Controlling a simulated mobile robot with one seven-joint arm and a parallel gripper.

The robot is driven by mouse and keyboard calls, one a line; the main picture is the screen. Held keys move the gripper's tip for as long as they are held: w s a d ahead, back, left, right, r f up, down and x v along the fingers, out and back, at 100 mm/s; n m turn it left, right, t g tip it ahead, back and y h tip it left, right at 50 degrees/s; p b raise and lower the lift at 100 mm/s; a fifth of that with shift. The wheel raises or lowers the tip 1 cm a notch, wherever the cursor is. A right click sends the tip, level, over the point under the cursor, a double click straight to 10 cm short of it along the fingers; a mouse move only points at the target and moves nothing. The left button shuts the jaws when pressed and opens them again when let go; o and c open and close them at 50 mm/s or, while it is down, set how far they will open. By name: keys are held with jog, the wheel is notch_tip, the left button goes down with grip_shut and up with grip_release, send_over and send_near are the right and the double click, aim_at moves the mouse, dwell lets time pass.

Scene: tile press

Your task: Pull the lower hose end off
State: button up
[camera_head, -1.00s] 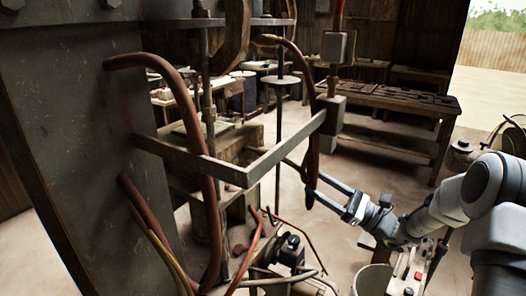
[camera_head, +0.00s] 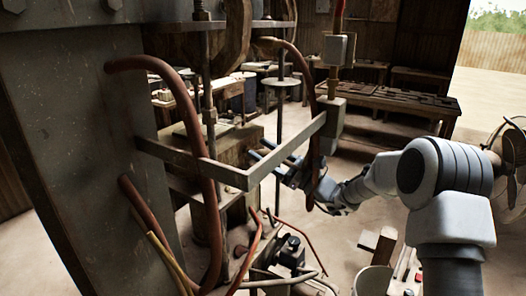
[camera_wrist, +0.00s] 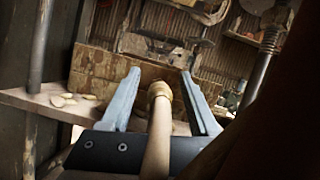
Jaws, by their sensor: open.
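A red-brown hose (camera_head: 317,110) hangs in a long curve beside the press, its upper end at the top plate. My gripper (camera_head: 261,155) reaches past the hose's low part toward the press, behind the flat metal bar. In the wrist view, a tan hose length runs up between the fingers to a brass-coloured hose end (camera_wrist: 159,95). My gripper (camera_wrist: 160,74) is open, one finger on each side of this end, with gaps showing on both sides. The end points at a tan, worn block (camera_wrist: 105,68). Whether it is seated on something there cannot be told.
A flat metal bar frame (camera_head: 240,178) crosses in front of my gripper. A grey box (camera_head: 329,117) hangs on its right end. Another red-brown hose (camera_head: 207,170) loops down the press column at left. A vertical rod (camera_head: 279,110) stands near the fingers.

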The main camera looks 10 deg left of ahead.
jog(key=shift+a, duration=0.2)
jog(key=shift+c, duration=0.2)
grip_shut()
jog(key=shift+d, duration=0.1)
dwell(1.1)
